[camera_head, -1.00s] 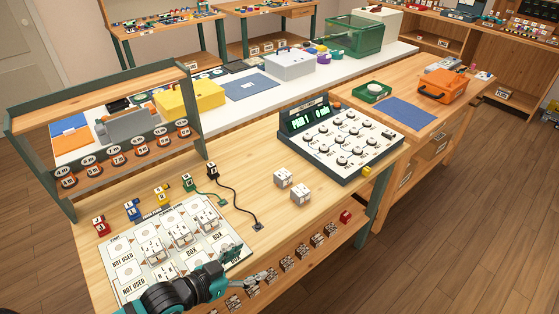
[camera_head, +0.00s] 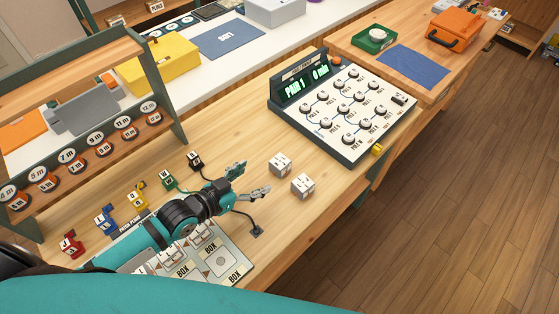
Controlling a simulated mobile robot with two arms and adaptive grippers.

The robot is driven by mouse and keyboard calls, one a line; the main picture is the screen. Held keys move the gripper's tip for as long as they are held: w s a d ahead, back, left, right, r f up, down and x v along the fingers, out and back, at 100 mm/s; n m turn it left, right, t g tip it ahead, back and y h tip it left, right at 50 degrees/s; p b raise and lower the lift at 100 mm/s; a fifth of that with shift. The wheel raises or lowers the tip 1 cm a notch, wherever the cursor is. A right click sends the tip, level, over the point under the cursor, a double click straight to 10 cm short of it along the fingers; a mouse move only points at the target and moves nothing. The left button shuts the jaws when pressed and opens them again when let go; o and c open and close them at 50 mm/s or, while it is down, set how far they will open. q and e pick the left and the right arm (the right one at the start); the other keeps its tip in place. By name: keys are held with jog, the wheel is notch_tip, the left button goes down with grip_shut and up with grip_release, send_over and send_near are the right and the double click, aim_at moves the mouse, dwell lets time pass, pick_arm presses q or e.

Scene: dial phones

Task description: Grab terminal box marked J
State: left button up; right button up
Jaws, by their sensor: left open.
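Two white terminal boxes stand on the wooden bench right of the middle, the farther box (camera_head: 280,164) and the nearer box (camera_head: 302,186). Their letters are too small to read, so I cannot tell which one is marked J. My left gripper (camera_head: 254,176) is open and empty, just left of the two boxes, with its fingers pointing toward them and a gap between. More white boxes (camera_head: 200,236) sit on the printed board (camera_head: 238,268), partly hidden by my left arm. My right gripper is not in view.
A dial console (camera_head: 345,115) stands beyond the boxes. Red (camera_head: 71,243), blue (camera_head: 105,218), yellow (camera_head: 138,199), green (camera_head: 167,180) and black (camera_head: 195,161) plugs line the left. A black cable end (camera_head: 256,231) lies near the gripper. A shelf rack (camera_head: 95,85) stands behind.

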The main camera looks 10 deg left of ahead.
aim_at(278, 163)
pick_arm(q)
jog(key=x, duration=0.4)
jog(key=shift+w, duration=0.2)
jog(key=x, duration=0.3)
jog(key=shift+w+p, duration=0.1)
jog(key=shift+p, duration=0.25)
jog(key=shift+w+f, duration=0.15)
jog(key=shift+w+d+f, duration=0.1)
jog(key=shift+w+d, duration=0.05)
jog(key=shift+w, duration=0.2)
jog(key=x, duration=0.3)
jog(key=shift+w+f+p, duration=0.25)
jog(key=shift+w+p, duration=0.05)
jog(key=shift+p, duration=0.1)
jog(key=shift+w+d+f, duration=0.1)
jog(key=shift+w+f, duration=0.05)
jog(key=shift+w, duration=0.05)
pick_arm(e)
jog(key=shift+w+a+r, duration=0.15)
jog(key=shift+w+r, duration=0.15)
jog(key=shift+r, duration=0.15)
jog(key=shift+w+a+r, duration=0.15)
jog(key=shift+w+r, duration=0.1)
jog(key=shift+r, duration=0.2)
pick_arm(q)
jog(key=c, duration=1.3)
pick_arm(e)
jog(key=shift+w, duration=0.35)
